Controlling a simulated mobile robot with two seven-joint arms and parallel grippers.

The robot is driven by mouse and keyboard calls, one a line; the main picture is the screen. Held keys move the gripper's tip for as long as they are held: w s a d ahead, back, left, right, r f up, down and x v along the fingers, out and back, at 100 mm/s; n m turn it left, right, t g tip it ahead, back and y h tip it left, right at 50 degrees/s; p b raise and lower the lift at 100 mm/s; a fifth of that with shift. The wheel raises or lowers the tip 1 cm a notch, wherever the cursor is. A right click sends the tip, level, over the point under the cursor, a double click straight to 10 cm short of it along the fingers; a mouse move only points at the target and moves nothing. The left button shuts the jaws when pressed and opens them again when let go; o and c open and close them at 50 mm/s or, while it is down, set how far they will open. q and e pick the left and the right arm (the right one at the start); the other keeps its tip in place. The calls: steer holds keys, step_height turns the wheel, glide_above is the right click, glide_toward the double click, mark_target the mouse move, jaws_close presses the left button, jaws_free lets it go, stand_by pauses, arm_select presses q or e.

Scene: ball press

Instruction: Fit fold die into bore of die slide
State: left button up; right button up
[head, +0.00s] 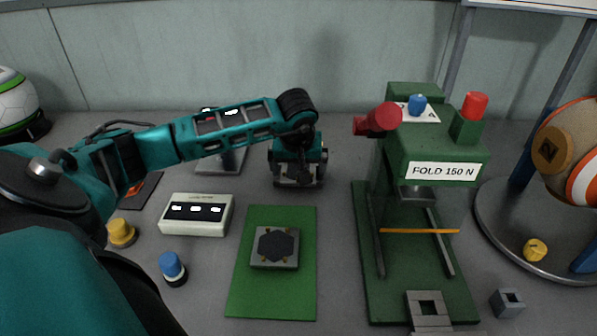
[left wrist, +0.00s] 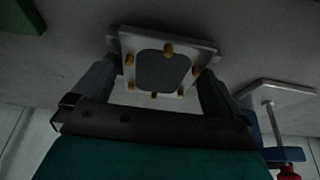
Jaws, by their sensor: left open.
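The die slide (head: 430,297) is a grey block with a square bore, at the front end of the green press base. A small grey block (head: 508,303) with a dark square face stands on the table right of the press; it may be the fold die, but I cannot tell for sure. My left gripper (head: 298,178) points down at the back of the table, left of the press and far from both. It is open around a pale plate with a dark pad and yellow pins (left wrist: 163,72) in the left wrist view; contact is unclear. My right gripper is out of view.
The green press (head: 445,145) has a red knob (head: 378,120) sticking out left. A green mat (head: 250,300) bears a grey plate with a dark hexagon. A white box (head: 197,228), blue knob (head: 172,265) and yellow knob (head: 121,232) stand left. A round stand (head: 500,235) is at right.

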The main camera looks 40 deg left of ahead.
arm_select(q)
steer(key=shift+f, duration=0.1)
steer(key=c, duration=1)
steer(key=shift+c, duration=0.2)
